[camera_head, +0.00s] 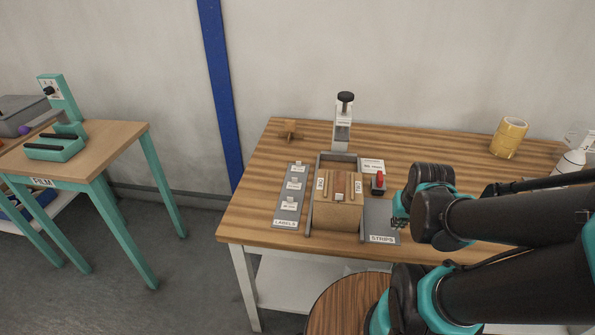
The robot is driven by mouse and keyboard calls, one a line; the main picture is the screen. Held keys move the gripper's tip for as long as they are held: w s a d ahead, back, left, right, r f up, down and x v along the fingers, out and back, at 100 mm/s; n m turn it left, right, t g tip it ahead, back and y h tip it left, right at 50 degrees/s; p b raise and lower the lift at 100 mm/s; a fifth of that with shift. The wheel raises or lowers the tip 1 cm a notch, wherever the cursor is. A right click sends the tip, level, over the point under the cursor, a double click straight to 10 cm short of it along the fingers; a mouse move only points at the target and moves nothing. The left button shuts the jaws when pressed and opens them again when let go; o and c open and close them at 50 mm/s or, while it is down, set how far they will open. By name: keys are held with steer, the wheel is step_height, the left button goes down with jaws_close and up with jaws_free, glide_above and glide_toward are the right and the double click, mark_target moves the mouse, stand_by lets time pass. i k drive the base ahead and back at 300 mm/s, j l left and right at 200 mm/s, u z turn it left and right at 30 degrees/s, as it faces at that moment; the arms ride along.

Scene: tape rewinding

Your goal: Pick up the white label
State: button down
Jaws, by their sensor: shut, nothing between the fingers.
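Three small white labels lie in a column on the grey labels tray (278,210): a far one (299,168), a middle one (294,185) and a near one (288,205). The tray is on the wooden table, left of a brown box-like block. My gripper (399,214) shows only in small part, to the right of the block and beside the strips tray, well apart from the labels. It is shut and empty. My dark wrist hides most of it.
The brown block (338,215) sits in a grey fixture mid-table, between gripper and labels. A press-like post (342,125) stands behind it. A red-topped item (378,183) and the grey strips tray (381,222) are right. Yellow tape rolls (508,138) stand back right.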

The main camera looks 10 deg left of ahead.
mark_target(289, 205)
steer(key=k+j, duration=0.1)
steer(key=k, duration=0.2)
steer(key=k+j, duration=0.1)
steer(key=j, duration=1.2)
steer(key=k, duration=0.05)
